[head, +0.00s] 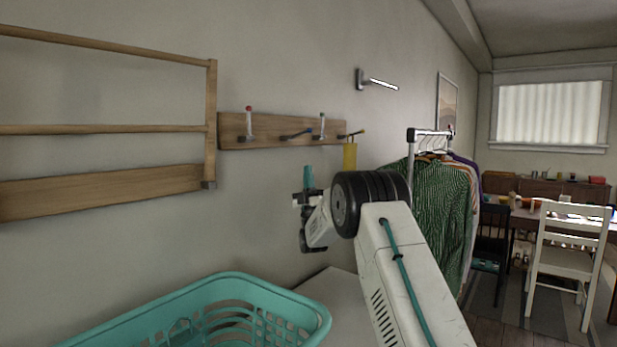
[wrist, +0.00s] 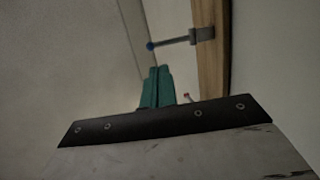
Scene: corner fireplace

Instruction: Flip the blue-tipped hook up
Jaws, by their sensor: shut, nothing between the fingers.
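The blue-tipped hook (head: 297,135) sticks out from the wooden wall board (head: 268,130) and is folded down, about level. It also shows in the wrist view, with its blue tip (wrist: 150,46) on the left and its mount on the board (wrist: 208,70) at right. My gripper (head: 308,168) is below the board, its teal fingers pointing up and shut on nothing. In the wrist view, the fingertips (wrist: 157,70) sit just under the hook's rod near the blue tip, with a visible gap. The exact depth between them is unclear.
A red-tipped hook (head: 249,125) and another hook (head: 322,124) stand upright on the board. A yellow-tipped hook (head: 350,134) sticks out with a yellow item (head: 349,156) hanging. A wooden rack (head: 110,130) is left, a teal basket (head: 225,290) below, and a clothes rail (head: 430,133) right.

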